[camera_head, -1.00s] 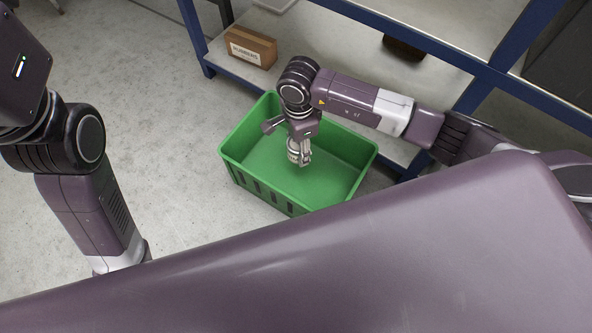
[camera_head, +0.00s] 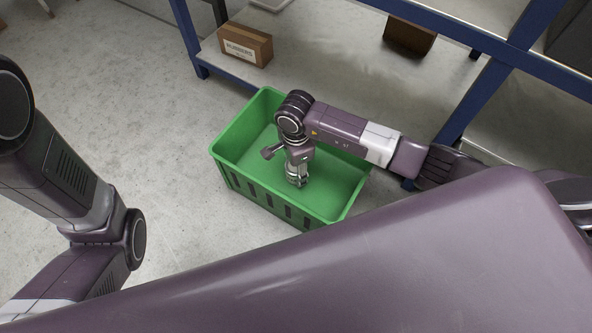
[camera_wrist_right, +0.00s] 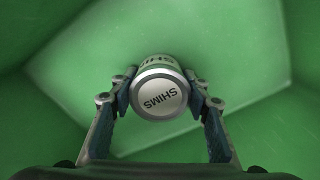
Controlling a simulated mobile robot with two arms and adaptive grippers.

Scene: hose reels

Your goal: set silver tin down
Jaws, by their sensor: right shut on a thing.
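The silver tin (camera_wrist_right: 158,93), with a lid lettered "SHIMS", is gripped between the two fingers of my right gripper (camera_wrist_right: 159,92) in the right wrist view. In the head view my right gripper (camera_head: 297,178) points down inside the green crate (camera_head: 232,179), and the tin is mostly hidden by it. The crate's green floor shows around the tin in the wrist view. I cannot tell whether the tin touches that floor. My left arm is at the left of the head view, but its gripper is out of sight.
A blue-framed shelf (camera_head: 188,38) stands behind the crate. A brown cardboard box (camera_head: 245,45) and a dark brown item (camera_head: 409,37) are on it. The crate stands on the grey floor (camera_head: 130,105), which is clear to its left. The crate walls surround my right gripper.

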